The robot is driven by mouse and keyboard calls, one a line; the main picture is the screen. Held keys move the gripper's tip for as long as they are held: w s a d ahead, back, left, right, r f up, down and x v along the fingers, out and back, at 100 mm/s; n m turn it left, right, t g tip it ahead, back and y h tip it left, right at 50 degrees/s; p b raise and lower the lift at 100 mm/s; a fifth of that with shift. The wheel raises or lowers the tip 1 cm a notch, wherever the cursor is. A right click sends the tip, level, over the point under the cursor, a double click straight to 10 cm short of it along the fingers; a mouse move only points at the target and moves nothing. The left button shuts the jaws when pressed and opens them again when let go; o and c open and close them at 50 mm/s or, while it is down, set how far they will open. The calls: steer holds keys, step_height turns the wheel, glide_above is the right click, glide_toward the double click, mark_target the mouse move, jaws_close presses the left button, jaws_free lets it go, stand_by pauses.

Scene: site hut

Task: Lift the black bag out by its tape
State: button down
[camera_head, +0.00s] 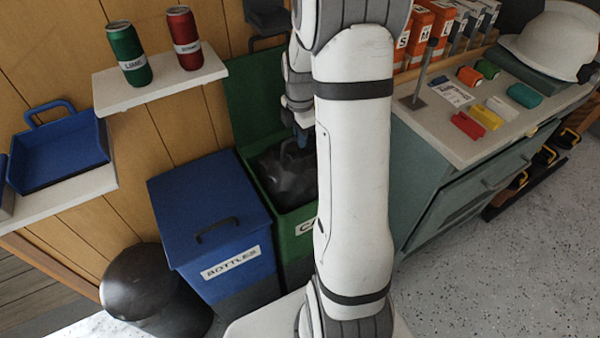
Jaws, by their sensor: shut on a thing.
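A black bag (284,176) sits inside the open green bin (298,230), its top at about the level of the rim. The bin's green lid stands raised against the wall behind it. My gripper (303,137) is at the top of the bag, pointing down, and is shut on what appears to be the bag's tape. My white arm covers the right part of the bin and of the bag, and the fingertips are small and partly hidden. The tape itself cannot be made out clearly.
A closed blue bin (208,205) labelled BOTTLES stands just left. A dark round bin (143,285) is beside it. A wall shelf (160,84) with a green can (128,52) and a red can (184,38) is above. A cluttered cabinet (440,180) stands right.

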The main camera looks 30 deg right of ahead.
steer(key=shift+r, duration=0.55)
steer(key=shift+r+p, duration=3.4)
steer(key=shift+r, duration=1.05)
step_height(320, 180, up, 9)
steer(key=p, duration=0.6)
